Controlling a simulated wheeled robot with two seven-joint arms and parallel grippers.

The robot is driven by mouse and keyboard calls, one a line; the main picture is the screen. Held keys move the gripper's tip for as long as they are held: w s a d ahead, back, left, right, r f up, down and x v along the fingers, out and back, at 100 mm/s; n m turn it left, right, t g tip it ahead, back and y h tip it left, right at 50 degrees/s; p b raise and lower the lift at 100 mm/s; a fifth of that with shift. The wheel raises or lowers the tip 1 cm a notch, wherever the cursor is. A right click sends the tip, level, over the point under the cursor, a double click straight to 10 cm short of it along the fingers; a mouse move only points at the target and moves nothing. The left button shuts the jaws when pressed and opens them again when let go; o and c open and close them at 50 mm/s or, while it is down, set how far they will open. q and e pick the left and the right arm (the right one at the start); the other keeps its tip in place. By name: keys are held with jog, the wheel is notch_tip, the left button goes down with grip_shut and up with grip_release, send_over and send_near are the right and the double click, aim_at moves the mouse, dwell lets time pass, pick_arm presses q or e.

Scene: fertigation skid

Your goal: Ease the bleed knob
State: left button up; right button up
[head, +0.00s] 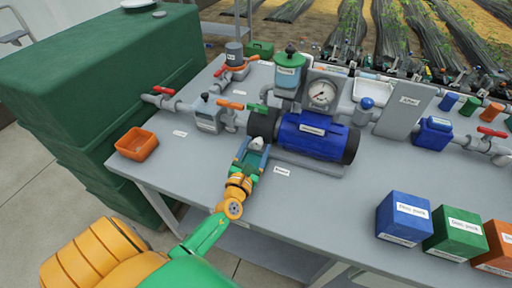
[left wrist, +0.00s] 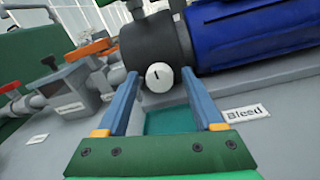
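The bleed knob (left wrist: 158,76) is a small white round knob with a dark slot mark, low on the dark end of the blue pump. It also shows in the head view (head: 257,142), just past my left gripper. My left gripper (head: 253,151) is open, with blue fingers pointing at the knob. In the left wrist view the knob appears between the two fingertips, with a gap on each side. I cannot tell how deep it sits between them. The "Bleed" label (left wrist: 246,112) lies on the bench right of the fingers. My right gripper is not in view.
The blue pump (head: 312,136) stands behind the knob. A valve with an orange handle (head: 230,104) and a grey filter housing (head: 208,117) are to its left. An orange bin (head: 136,145) sits at the bench's left edge. Blue (head: 403,218) and green (head: 456,233) boxes stand front right.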

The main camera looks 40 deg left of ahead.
pick_arm(q)
jog(key=shift+s, duration=0.1)
grip_shut()
jog(key=n+b, duration=0.1)
jog(key=n, duration=0.3)
jog(key=n+b, duration=0.1)
jog(key=n, duration=0.3)
jog(key=shift+n, duration=0.3)
jog(key=n, duration=0.3)
jog(key=shift+a+r+b, duration=0.1)
jog(key=shift+b, duration=0.25)
jog(key=shift+n+g+h, duration=0.3)
jog(key=shift+n+h, duration=0.1)
jog(key=shift+n, duration=1.5)
